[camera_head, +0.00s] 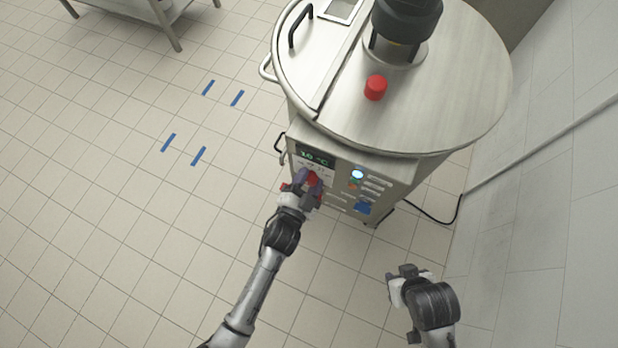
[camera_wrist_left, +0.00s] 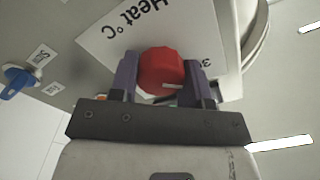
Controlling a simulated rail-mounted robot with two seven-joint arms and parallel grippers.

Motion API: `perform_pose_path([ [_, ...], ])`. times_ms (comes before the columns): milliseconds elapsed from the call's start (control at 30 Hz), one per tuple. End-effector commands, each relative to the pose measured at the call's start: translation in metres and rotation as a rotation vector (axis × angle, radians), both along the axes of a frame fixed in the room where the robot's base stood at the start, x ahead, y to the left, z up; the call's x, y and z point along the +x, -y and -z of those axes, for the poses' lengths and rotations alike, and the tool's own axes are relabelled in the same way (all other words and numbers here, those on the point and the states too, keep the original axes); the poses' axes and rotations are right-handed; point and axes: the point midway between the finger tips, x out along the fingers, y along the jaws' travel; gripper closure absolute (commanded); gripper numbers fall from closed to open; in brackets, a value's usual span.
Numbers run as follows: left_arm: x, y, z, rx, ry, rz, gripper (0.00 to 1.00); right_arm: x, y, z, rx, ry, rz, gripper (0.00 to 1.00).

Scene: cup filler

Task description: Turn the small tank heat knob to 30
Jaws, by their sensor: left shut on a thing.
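The small tank heat knob is red and sits on the front panel of the steel tank; in the left wrist view the knob (camera_wrist_left: 162,71) stands between my gripper's two purple fingers, on a white plate (camera_wrist_left: 110,38) marked "Heat °C". My left gripper (camera_head: 308,182) is shut on the knob at the panel. It fills the lower part of the left wrist view (camera_wrist_left: 160,88). The display (camera_head: 315,157) above the knob seems to read 10 °C. The knob's pointer is not clear. My right gripper (camera_head: 404,274) is in the lower right of the head view, away from the tank.
The tank lid (camera_head: 430,110) carries a red button (camera_head: 376,88) and a dark motor (camera_head: 407,20). A lit white-blue button (camera_head: 357,174) and a blue switch (camera_head: 362,207) are right of the knob. A wall stands at the right. Open tiled floor lies left.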

Motion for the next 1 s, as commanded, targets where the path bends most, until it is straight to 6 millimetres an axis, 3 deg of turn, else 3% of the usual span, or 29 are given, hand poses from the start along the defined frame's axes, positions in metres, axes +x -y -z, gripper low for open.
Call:
perform_pose_path([
  [167, 0.000, 0.000, 0.001, 0.000, -0.002, -0.001, 0.80, 0.000, -0.001, 0.000, 0.004, 0.000, 0.003, 0.57],
  [200, 0.000, 0.000, 0.001, 0.000, -0.002, -0.001, 0.53, 0.000, -0.002, 0.000, 0.005, 0.000, 0.004, 0.57],
  [433, 0.000, 0.000, 0.001, -0.001, -0.002, 0.000, 0.31, 0.000, -0.003, 0.000, 0.009, 0.000, 0.006, 0.57],
  [767, -0.005, -0.002, 0.000, -0.001, -0.003, -0.001, 0.31, 0.000, -0.003, -0.002, 0.009, 0.000, 0.006, 0.57],
  [1000, -0.040, -0.018, 0.000, 0.000, -0.005, -0.001, 0.31, 0.000, -0.001, -0.011, 0.004, -0.001, 0.002, 0.57],
])
